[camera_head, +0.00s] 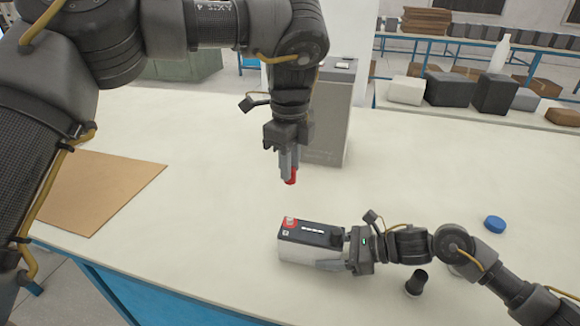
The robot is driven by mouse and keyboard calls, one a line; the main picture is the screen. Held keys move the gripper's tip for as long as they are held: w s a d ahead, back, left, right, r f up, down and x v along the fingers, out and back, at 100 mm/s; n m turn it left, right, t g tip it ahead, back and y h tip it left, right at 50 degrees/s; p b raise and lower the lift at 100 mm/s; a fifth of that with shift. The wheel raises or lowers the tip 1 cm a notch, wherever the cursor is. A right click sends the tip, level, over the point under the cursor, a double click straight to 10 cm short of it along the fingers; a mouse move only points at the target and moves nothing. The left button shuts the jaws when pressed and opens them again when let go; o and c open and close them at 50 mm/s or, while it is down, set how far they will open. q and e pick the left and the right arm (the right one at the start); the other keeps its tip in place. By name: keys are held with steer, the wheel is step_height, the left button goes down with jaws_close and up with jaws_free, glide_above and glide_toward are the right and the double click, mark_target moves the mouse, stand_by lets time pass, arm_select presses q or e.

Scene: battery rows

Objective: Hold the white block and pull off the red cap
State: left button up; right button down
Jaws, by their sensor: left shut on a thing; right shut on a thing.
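The white block (296,252), with a black top, lies on the white table. My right gripper (335,252) comes in from the right and is shut on the block's right end. My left gripper (289,172) points down above and behind the block, clear of it. It is shut on the red cap (291,177), whose lower part shows between the fingertips. The cap is apart from the block. The fingers hide the rest of the cap.
A tall grey battery case (328,115) stands behind my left gripper. A blue cap (495,224) and a small black cylinder (416,282) are on the right. A brown board (100,190) lies on the left. The table between board and block is clear.

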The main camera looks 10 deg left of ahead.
arm_select(q)
steer(key=shift+r, duration=1.75)
arm_select(e)
steer(key=shift+c, duration=1.8)
jaws_free()
steer(key=shift+d, duration=0.15)
steer(key=v, duration=1.2)
arm_select(q)
steer(key=shift+r, duration=0.1)
arm_select(e)
steer(key=shift+r, duration=0.1)
